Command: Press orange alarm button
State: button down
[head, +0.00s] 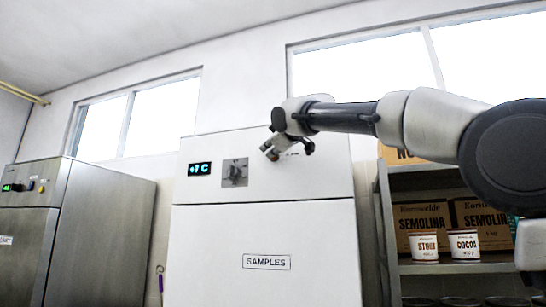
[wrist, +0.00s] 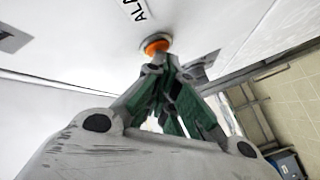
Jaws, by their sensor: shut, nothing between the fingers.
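The orange alarm button (wrist: 156,45) is a round orange cap on a pale base, set in the white panel near the top of the wrist view. Part of a label (wrist: 135,9) reading "ALA" is beside it. My gripper (wrist: 161,67) is shut and empty, its fingertips just at the near edge of the button. I cannot tell whether they touch it.
The cabinet also carries a lit display (head: 200,169) and a grey dial (head: 235,172) left of my gripper. A steel appliance (head: 85,215) stands at the left. Shelves with semolina boxes (head: 421,216) and tins (head: 464,245) are at the right.

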jog(key=shift+s, duration=0.15)
jog(key=shift+s+a, duration=0.25)
jog(key=shift+s, duration=0.4)
jog(key=shift+s+a, duration=0.3)
jog(key=shift+s, duration=0.5)
jog(key=shift+s+a, duration=0.3)
jog(key=shift+s, duration=0.45)
jog(key=shift+s+a, duration=0.3)
jog(key=shift+s, duration=0.5)
jog(key=shift+f, duration=0.1)
